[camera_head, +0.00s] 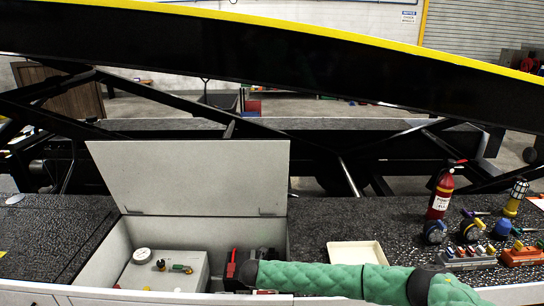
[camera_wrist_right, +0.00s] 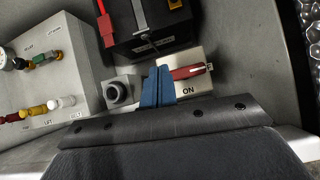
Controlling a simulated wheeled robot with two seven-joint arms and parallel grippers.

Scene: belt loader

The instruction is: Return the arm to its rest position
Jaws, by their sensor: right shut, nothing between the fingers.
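My right arm (camera_head: 330,279) wears a green padded sleeve and reaches in from the right, its wrist end over the open grey compartment (camera_head: 118,246). My right gripper (camera_wrist_right: 157,87) shows blue fingers pressed together, empty. In the right wrist view the fingers are beside a red lever (camera_wrist_right: 188,72) on a light plate marked ON. I cannot tell if they touch it. A round black-rimmed socket or knob (camera_wrist_right: 118,93) is left of the fingers. My left gripper is in neither view.
The compartment's lid (camera_head: 190,178) stands open. Inside is a control box (camera_head: 165,270) with a gauge and coloured valve knobs; a black unit (camera_wrist_right: 150,27) stands behind the lever. A cream tray (camera_head: 357,254), fire extinguisher (camera_head: 440,195) and several small items are to the right.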

